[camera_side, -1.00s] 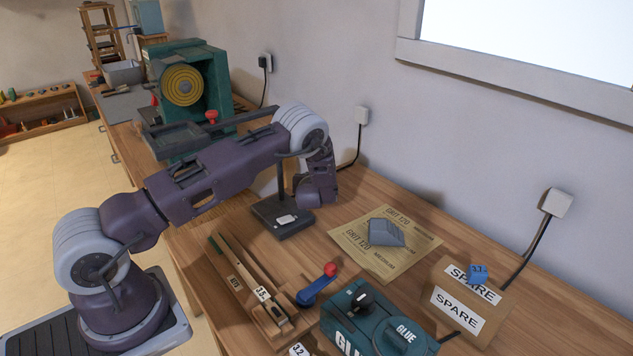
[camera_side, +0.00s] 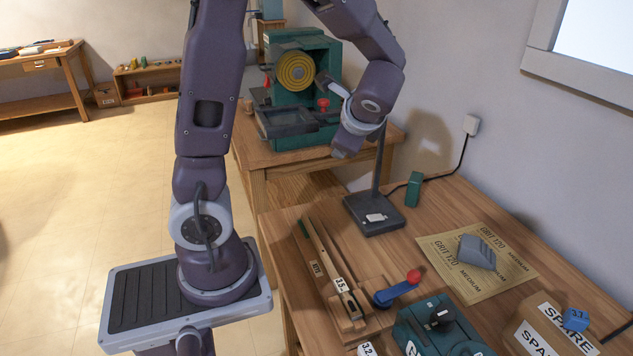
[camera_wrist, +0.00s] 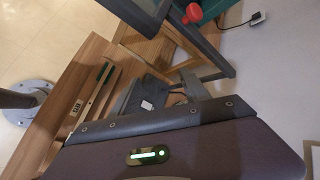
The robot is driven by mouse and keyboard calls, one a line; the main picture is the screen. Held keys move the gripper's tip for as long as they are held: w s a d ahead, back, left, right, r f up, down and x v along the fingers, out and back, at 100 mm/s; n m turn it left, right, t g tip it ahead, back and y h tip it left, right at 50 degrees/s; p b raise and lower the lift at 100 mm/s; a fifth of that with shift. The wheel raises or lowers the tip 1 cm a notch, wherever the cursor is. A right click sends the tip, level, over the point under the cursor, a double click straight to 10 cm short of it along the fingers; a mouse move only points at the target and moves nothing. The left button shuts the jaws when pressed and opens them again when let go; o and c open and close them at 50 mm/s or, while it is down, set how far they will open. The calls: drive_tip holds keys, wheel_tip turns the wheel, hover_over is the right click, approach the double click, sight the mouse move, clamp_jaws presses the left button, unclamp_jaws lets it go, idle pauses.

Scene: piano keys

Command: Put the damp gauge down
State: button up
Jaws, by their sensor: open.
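A small dark green block (camera_side: 414,189), which I take to be the damp gauge, stands upright on the wooden bench. It is just right of the dark stand base (camera_side: 374,214), near the wall, and nothing holds it. My gripper (camera_side: 347,143) is raised above and to the left of it, well apart and empty. It is open, though its fingers are hard to make out. In the wrist view the stand base (camera_wrist: 147,101) shows with a pale tag on it; I cannot make out the green block there.
The stand's post (camera_side: 379,165) rises close to my gripper. A green machine (camera_side: 301,85) stands behind it. A wooden jig (camera_side: 333,277), a red-knobbed lever (camera_side: 398,289), a grey block (camera_side: 477,251) on sandpaper (camera_side: 436,249) and a glue unit (camera_side: 437,323) occupy the bench.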

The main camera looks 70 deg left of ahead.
drive_tip(key=s+d+r+n+t+h, duration=0.1)
drive_tip(key=s+d+r+n+h, duration=0.1)
drive_tip(key=s+d+n+h, duration=0.2)
drive_tip(key=s+d+r+n+t+h, duration=0.2)
drive_tip(key=s+d, duration=0.8)
drive_tip(key=d, duration=0.6)
drive_tip(key=r+n+h, duration=0.1)
drive_tip(key=n+h, duration=0.1)
drive_tip(key=h, duration=0.1)
drive_tip(key=shift+s+d+n, duration=0.15)
drive_tip(key=shift+s+n, duration=0.15)
drive_tip(key=shift+n, duration=0.1)
